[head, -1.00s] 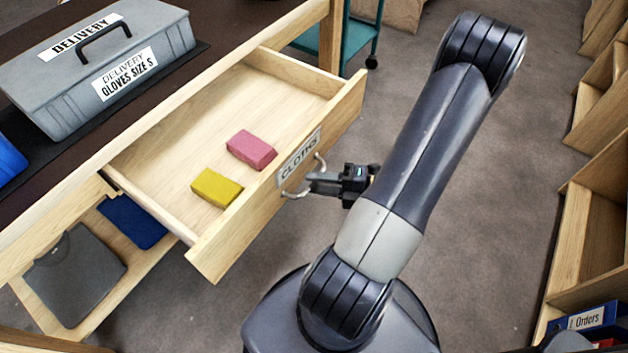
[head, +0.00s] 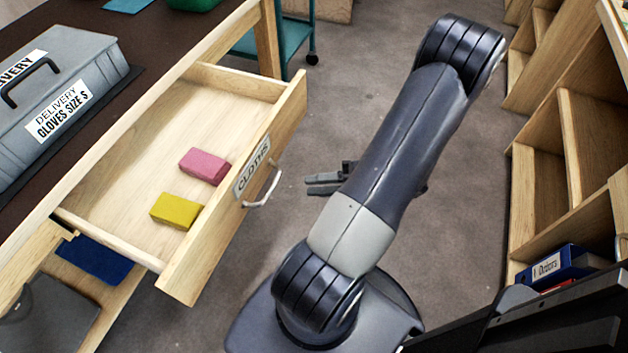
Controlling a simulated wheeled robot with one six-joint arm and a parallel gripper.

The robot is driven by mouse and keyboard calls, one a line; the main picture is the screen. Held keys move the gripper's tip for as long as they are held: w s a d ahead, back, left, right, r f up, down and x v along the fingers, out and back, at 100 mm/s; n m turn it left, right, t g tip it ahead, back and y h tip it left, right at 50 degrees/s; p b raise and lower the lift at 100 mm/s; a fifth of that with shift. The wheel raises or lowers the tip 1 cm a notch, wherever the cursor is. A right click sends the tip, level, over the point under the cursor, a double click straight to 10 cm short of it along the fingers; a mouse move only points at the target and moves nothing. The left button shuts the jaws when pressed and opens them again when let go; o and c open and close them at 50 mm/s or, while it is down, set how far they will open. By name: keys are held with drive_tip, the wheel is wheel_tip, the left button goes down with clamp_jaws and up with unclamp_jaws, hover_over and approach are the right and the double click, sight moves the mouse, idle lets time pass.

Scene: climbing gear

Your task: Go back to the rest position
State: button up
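My gripper (head: 312,184) is in the head view, to the right of the open drawer (head: 186,268). It is clear of the drawer's curved handle (head: 265,188), with a gap of floor between them. Its fingers point left and nothing shows between them. They are small and seen from the side, and my arm hides part of the gripper, so I cannot tell how far apart they are. The drawer stands pulled out, with the label CLOTHS on its front. A pink block (head: 204,166) and a yellow block (head: 177,211) lie in it.
A grey delivery box (head: 40,90) stands on the dark worktop (head: 140,25) at upper left. Wooden shelves (head: 540,170) with a blue Orders binder (head: 556,266) line the right. A teal cart (head: 300,30) stands at the back. Grey floor (head: 360,100) lies open between.

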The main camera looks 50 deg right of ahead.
drive_tip(key=shift+w, duration=0.1)
drive_tip(key=b+x, duration=0.2)
drive_tip(key=x, duration=0.9)
drive_tip(key=shift+w, duration=0.25)
drive_tip(key=shift+r, duration=0.1)
